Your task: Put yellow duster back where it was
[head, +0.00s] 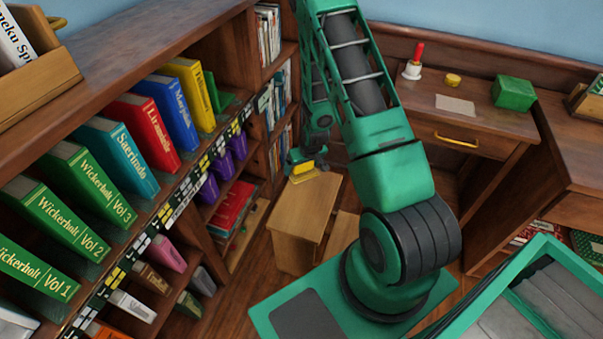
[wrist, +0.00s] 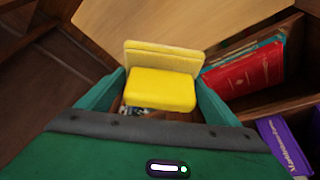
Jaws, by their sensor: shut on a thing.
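The yellow duster (wrist: 160,90) is a yellow block with a paler yellow back part, in the middle of the wrist view. My gripper (wrist: 163,98) is shut on it, with a green finger on either side. In the head view, the duster (head: 303,172) shows small at the end of my gripper (head: 300,165), by the far-left edge of the wooden step stool (head: 303,205). I cannot tell whether the duster touches the stool. Part of the gripper is hidden from the head by distance and angle.
The bookcase (head: 160,40) with upright books stands along the left. Red books (wrist: 245,75) and purple ones (wrist: 285,145) sit on lower shelves near my gripper. Wooden floor (head: 232,300) shows in front.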

